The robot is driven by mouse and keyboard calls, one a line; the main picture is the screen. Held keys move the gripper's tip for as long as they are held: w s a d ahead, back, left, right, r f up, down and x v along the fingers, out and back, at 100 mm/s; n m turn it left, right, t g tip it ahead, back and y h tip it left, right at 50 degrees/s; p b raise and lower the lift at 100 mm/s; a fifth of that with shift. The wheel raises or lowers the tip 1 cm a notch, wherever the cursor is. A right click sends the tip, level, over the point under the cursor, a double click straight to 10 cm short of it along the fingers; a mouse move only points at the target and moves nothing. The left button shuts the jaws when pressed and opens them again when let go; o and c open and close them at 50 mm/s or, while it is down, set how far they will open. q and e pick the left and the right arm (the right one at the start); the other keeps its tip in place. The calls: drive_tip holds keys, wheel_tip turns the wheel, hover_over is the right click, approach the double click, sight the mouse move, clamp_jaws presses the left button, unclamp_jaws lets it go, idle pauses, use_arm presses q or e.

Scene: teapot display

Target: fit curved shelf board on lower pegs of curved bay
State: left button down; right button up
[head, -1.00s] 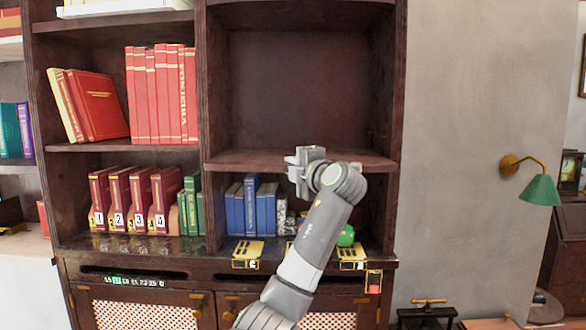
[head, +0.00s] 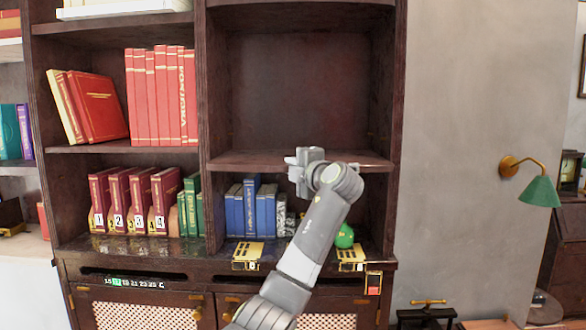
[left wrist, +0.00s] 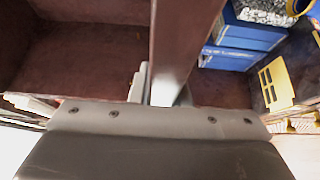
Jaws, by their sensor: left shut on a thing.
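The dark red-brown shelf board (head: 245,158) lies across the right-hand bay (head: 298,85) in the head view, above the blue books. It looks about level, and its front edge bows slightly. My left gripper (head: 304,160) is at the middle of that front edge, shut on the board. In the left wrist view the board (left wrist: 182,35) shows edge-on, running up from between the fingers. The lower pegs under the board cannot be made out, so I cannot tell whether it rests on them. My right gripper is not in view.
Blue books (head: 250,208), a patterned grey block (head: 281,215) and a green round thing (head: 344,236) stand below the board. Yellow brackets (head: 248,254) sit on the ledge. Red books (head: 160,95) fill the left bay. The bay above the board is empty.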

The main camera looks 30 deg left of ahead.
use_arm(q)
drive_tip(key=shift+w+a+r+p, duration=0.1)
drive_tip(key=shift+w+a+p, duration=0.15)
drive_tip(key=shift+w+a, duration=0.35)
drive_tip(key=shift+w+a+r+p, duration=0.1)
drive_tip(key=shift+w+a+p, duration=0.2)
drive_tip(key=shift+w, duration=0.45)
drive_tip(key=shift+w+a+r+p, duration=0.1)
drive_tip(key=shift+w+a+p, duration=0.25)
drive_tip(key=shift+w, duration=0.35)
drive_tip(key=c, duration=1.4)
unclamp_jaws()
drive_tip(key=shift+f, duration=0.1)
drive_tip(key=shift+o, duration=0.6)
drive_tip(key=shift+s, duration=0.1)
drive_tip(key=shift+f, duration=0.3)
drive_tip(key=shift+s+d+f+b, duration=0.15)
drive_tip(key=shift+d+b, duration=0.4)
drive_tip(key=shift+b, duration=0.1)
drive_tip(key=b+v, duration=0.7)
drive_tip(key=v, duration=0.9)
drive_tip(key=shift+s+r+b, duration=0.25)
drive_tip(key=shift+r+b, duration=0.05)
drive_tip(key=shift+r, duration=0.1)
drive_tip(key=shift+d, duration=0.1)
